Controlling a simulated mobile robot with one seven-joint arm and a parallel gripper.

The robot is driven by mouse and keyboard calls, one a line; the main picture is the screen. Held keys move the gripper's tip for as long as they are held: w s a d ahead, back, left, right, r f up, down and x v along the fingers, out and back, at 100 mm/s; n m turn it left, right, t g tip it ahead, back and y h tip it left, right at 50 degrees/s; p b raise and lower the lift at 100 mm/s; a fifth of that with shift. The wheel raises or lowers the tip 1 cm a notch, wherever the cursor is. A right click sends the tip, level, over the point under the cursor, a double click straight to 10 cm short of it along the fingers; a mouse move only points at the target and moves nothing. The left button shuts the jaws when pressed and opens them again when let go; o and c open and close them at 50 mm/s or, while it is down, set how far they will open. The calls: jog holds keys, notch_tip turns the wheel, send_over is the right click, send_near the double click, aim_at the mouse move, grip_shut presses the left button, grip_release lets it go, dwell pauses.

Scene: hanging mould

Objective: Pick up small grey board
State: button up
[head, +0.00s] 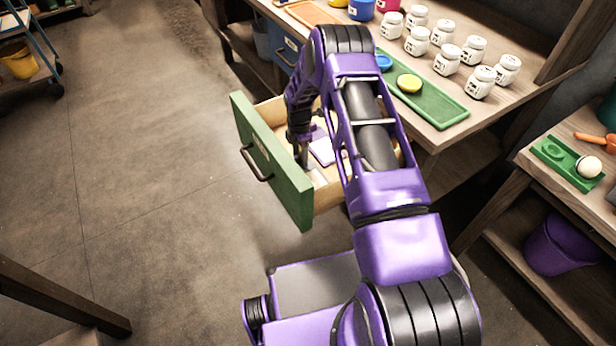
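A drawer with a green front (273,165) and a dark handle stands pulled out from the workbench. My gripper (303,160) points down inside the drawer, near its front. Its fingertips are small and partly hidden, so I cannot tell whether they are open or shut. A pale lilac flat piece (322,151) lies in the drawer just right of my gripper. A whitish flat piece (317,178) lies nearer the drawer front, below the gripper. I cannot clearly make out a small grey board. My arm hides much of the drawer's right side.
The workbench (437,133) holds several white jars (447,59) and a green tray (432,101) with a yellow round item (409,83). A second bench at right carries another green tray (553,152). The floor (150,190) left of the drawer is clear.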

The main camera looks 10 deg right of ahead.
grip_shut()
jog(key=shift+r, duration=0.1)
dwell(0.3)
